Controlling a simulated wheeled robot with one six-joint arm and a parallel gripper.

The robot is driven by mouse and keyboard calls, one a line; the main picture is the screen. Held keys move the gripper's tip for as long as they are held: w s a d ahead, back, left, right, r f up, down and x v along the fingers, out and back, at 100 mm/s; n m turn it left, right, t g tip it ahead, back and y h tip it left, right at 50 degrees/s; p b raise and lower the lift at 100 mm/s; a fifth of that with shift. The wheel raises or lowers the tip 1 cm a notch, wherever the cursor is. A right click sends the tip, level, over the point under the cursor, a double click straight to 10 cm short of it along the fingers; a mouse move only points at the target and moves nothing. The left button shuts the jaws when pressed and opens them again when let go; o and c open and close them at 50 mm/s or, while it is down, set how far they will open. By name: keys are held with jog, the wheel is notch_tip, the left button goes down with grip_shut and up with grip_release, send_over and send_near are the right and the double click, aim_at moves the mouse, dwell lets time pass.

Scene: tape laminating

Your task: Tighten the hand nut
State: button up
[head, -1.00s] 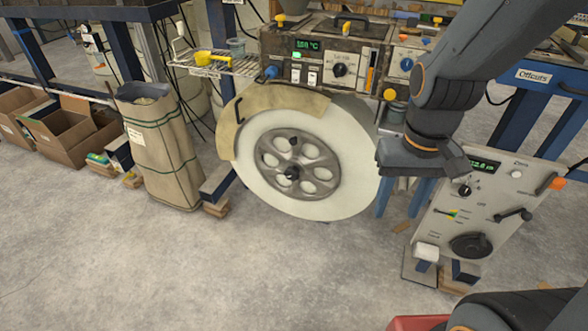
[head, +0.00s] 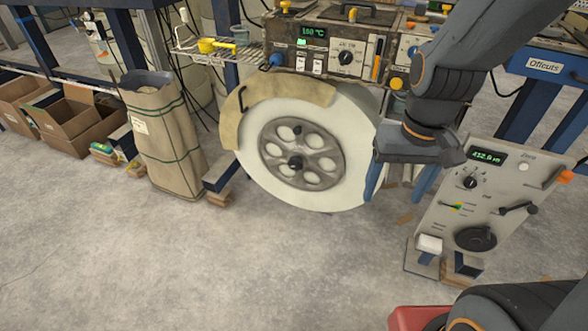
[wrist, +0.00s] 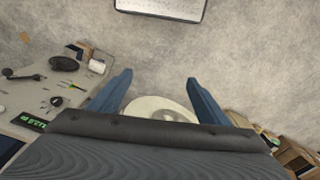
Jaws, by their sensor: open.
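The hand nut appears to be the small dark knob (head: 296,162) at the hub of the large white reel (head: 350,150), whose grey spoked face turns towards me in the head view. My gripper (head: 398,185) hangs to the right of the reel, its blue fingers pointing down, apart from the nut. In the wrist view my gripper (wrist: 156,85) is open, with nothing held between its spread fingers. The white reel (wrist: 160,103) shows partly between them, mostly hidden by the gripper body. I cannot make out the nut there.
A grey control panel (head: 450,205) with a crank and knobs stands right of the reel, close to my gripper. A tan curved guard (head: 285,92) covers the reel's upper left. A sack (head: 160,130) and boxes (head: 80,125) stand left. The concrete floor (head: 180,270) in front is clear.

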jog(key=w+a+f+t+b, duration=0.3)
jog(key=w+a+f+b, duration=0.4)
jog(key=w, duration=0.4)
jog(key=w+a+f+m+t+b, duration=0.1)
jog(key=w+a+f+t+b, duration=0.2)
jog(key=w+a+f+b, duration=0.5)
jog(key=w+a+f+t+b, duration=0.4)
jog(key=w+f, duration=0.4)
jog(key=w, duration=0.6)
jog(key=m+t+h+b, duration=0.1)
jog(key=t+h+b, duration=0.15)
jog(key=b, duration=0.65)
send_near(294, 166)
notch_tip(294, 166, up, 3)
jog(key=w+d, duration=0.1)
jog(key=w, duration=0.1)
notch_tip(294, 166, down, 7)
jog(key=s+a+m+t+h+b, duration=0.1)
jog(key=a+t+h+b, duration=0.1)
jog(key=t+h+b, duration=0.35)
jog(key=shift+g+y, duration=0.8)
jog(key=shift+b+x, duration=2.35)
jog(key=shift+x, duration=1.35)
jog(key=shift+a, duration=0.15)
jog(key=c, duration=1.1)
